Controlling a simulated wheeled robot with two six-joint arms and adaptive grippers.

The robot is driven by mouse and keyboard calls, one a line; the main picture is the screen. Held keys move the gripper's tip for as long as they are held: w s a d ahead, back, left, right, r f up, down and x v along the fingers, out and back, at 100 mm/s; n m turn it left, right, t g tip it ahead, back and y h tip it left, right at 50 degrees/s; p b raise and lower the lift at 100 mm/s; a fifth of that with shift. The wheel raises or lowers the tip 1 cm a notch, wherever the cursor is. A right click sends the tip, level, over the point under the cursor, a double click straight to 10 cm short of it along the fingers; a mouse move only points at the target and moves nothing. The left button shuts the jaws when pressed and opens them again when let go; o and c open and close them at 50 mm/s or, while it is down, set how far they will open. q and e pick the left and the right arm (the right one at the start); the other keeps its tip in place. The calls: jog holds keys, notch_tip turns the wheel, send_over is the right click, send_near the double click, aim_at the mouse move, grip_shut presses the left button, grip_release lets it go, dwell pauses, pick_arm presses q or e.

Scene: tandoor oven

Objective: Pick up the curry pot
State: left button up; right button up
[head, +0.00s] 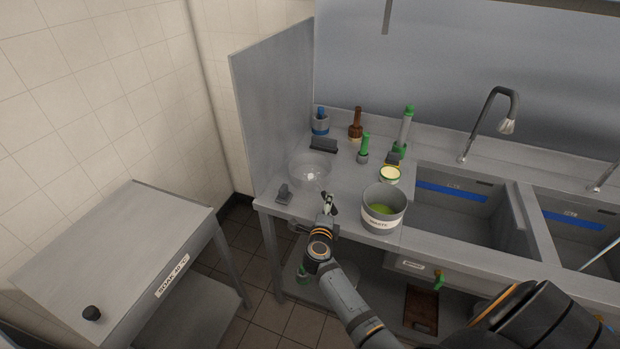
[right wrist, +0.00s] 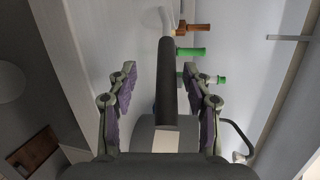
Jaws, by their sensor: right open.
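A round shiny metal pot (head: 308,170), which I take for the curry pot, stands on the counter at its left end. My right gripper (head: 329,203) is just in front of it, near the counter's front edge. In the right wrist view the right gripper (right wrist: 163,85) is open, its purple-padded fingers spread. A long dark bar (right wrist: 167,85) lies between the fingers with a gap on each side. It looks like a handle; I cannot tell for certain that it belongs to the pot. My left gripper is not in view.
A grey WASTE bin (head: 381,222) with green contents stands right of the gripper. A sink (head: 455,205) lies to the right. A side panel (head: 272,105) bounds the counter's left. A small tin (head: 389,174) stands behind the bin.

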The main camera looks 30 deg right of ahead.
jog(key=shift+s+a+r, duration=0.15)
jog(key=shift+s+r, duration=0.4)
jog(key=shift+s, duration=0.2)
jog(key=shift+c, duration=1.3)
jog(key=shift+a, duration=0.1)
jog(key=c, duration=0.5)
jog(key=shift+w+f, duration=0.1)
jog(key=shift+w, duration=0.05)
jog(key=shift+c, duration=1.1)
jog(key=shift+w, duration=0.1)
grip_shut()
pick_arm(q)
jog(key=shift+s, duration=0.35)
